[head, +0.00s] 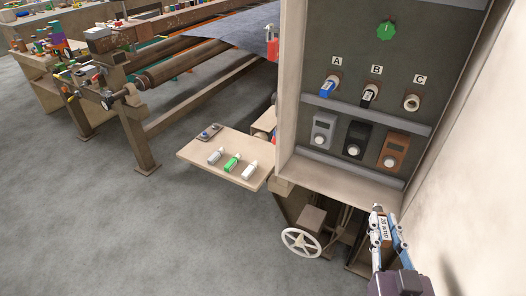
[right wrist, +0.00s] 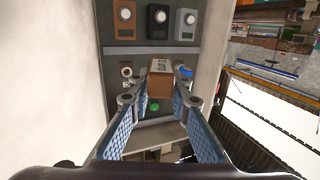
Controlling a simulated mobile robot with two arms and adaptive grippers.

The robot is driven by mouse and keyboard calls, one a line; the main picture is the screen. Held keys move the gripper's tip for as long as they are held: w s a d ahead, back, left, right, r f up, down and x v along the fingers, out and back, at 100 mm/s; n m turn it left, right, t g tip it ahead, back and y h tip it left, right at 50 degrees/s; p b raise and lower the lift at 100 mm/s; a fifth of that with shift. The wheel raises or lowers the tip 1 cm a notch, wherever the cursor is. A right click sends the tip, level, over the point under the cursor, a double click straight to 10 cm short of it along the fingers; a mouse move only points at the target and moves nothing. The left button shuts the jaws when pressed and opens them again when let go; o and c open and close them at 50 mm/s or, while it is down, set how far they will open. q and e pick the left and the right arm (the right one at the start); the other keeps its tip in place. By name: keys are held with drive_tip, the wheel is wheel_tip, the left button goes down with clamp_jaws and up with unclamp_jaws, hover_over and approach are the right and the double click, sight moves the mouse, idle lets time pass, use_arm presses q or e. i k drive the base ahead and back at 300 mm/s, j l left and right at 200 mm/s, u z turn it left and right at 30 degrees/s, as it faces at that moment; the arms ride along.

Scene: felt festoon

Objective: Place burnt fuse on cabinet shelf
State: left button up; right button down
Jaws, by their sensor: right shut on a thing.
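My right gripper (head: 384,222) is shut on a fuse (head: 383,229) with a white label, in front of the cabinet's lower right. In the right wrist view the fuse (right wrist: 160,84) shows as a brown block between the fingertips. The cabinet (head: 286,100) is open, with a bare pale bottom shelf (head: 340,182). Socket A holds a blue fuse (head: 327,88) and socket B a black fuse (head: 369,97). Whether the held fuse is burnt cannot be told. My left gripper is not in view.
Grey, black and brown switch boxes (head: 392,150) stand below the sockets. A side board (head: 246,183) left of the cabinet carries three small bottle-like items and a small grey device. A handwheel (head: 301,242) sits below. A pale wall is close on the right.

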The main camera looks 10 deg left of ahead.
sight(216, 146)
drive_tip(key=i+j+z, duration=0.15)
drive_tip(key=z, duration=0.25)
drive_tip(key=i+j+z, duration=0.1)
drive_tip(key=j+z, duration=0.25)
drive_tip(key=i+j+z, duration=0.3)
drive_tip(key=j, duration=1)
drive_tip(key=j+z, duration=0.3)
drive_tip(key=j, duration=2.85)
drive_tip(key=i, duration=0.05)
